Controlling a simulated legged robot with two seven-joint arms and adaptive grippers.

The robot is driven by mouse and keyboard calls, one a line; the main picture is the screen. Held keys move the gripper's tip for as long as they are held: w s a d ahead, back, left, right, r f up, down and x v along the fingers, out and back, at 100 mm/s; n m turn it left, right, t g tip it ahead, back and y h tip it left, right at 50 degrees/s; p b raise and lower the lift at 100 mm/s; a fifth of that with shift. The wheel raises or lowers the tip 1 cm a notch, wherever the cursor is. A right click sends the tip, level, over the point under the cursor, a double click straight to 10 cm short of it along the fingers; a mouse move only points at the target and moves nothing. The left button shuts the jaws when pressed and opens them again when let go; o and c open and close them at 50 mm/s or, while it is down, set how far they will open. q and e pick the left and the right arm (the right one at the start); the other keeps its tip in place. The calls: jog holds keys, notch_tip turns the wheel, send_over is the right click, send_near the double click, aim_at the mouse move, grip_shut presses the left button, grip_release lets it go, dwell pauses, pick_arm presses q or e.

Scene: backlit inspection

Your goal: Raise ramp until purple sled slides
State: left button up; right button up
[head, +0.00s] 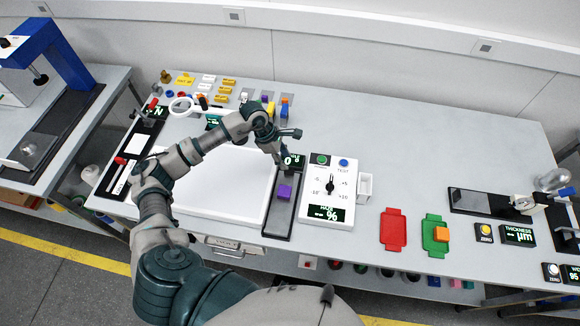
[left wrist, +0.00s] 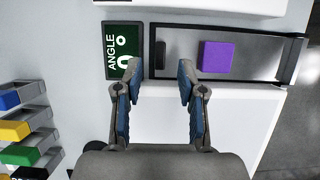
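The purple sled (head: 285,192) is a small block on the dark, narrow ramp (head: 280,222), which looks flat on the bench. In the left wrist view the sled (left wrist: 217,56) sits on the grey ramp track (left wrist: 262,58). A dark upright tab (left wrist: 160,49) stands at the ramp's end by the angle display (left wrist: 124,50), which reads 0°. My left gripper (head: 289,150) is over that end of the ramp. In the wrist view its fingers (left wrist: 160,70) are apart with nothing between them, pointing at the tab. My right gripper is in neither view.
A white panel (head: 232,180) lies left of the ramp. A white instrument box (head: 331,190) stands close on its right. Small coloured blocks (head: 228,82) are behind. Red (head: 393,228) and green (head: 431,236) trays lie further right. The back right bench is clear.

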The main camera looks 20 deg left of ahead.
aim_at(290, 168)
pick_arm(q)
jog(key=x, duration=0.4)
jog(key=shift+f, duration=0.35)
jog(key=shift+w+f, duration=0.1)
jog(key=shift+f, duration=0.6)
jog(key=shift+d+r, duration=0.1)
jog(key=shift+d, duration=0.1)
grip_shut()
